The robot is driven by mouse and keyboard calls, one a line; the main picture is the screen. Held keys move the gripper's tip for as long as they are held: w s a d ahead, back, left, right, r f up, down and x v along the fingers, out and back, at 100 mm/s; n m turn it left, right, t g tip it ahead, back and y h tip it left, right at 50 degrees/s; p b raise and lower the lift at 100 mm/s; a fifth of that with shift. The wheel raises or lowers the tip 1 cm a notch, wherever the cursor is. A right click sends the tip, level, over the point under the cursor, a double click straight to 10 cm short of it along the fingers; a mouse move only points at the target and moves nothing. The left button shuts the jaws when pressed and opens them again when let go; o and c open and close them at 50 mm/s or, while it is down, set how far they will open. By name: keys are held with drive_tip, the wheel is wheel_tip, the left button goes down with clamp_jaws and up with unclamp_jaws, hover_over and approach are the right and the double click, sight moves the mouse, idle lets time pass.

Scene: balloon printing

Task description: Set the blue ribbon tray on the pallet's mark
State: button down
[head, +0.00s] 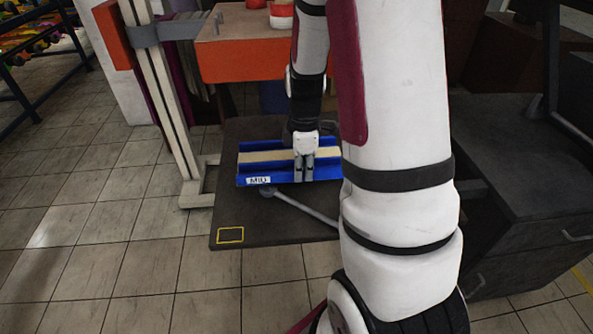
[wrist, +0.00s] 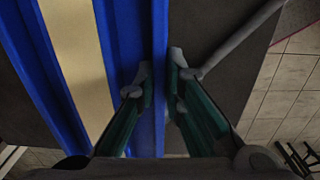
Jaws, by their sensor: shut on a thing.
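The blue ribbon tray (head: 250,171), with a tan strip along its middle and a white label reading "MID", is over the dark pallet (head: 270,231). My gripper (head: 304,176) is shut on the tray's near wall. In the wrist view the blue wall (wrist: 160,40) runs between the fingertips (wrist: 158,84). The yellow-outlined square mark (head: 230,235) is on the pallet's near left corner, bare, in front of and left of the tray. The tray's right end is hidden behind my arm. I cannot tell whether the tray touches the pallet.
A grey bar (head: 302,207) with a rounded end extends across the pallet in front of the tray. An orange-fronted table (head: 245,62) stands behind, beside a pale upright post (head: 163,85). A dark cabinet (head: 535,185) is at right. Tiled floor (head: 110,230) is open at left.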

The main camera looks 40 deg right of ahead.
drive_tip(key=w, duration=0.1)
drive_tip(key=w+d, duration=0.1)
drive_tip(key=w, duration=0.1)
drive_tip(key=shift+w+d+f, duration=0.1)
drive_tip(key=shift+w+f, duration=0.1)
drive_tip(key=shift+w, duration=0.1)
drive_tip(key=shift+f, duration=1.75)
drive_tip(key=c, duration=1.7)
unclamp_jaws()
drive_tip(key=shift+f, duration=0.1)
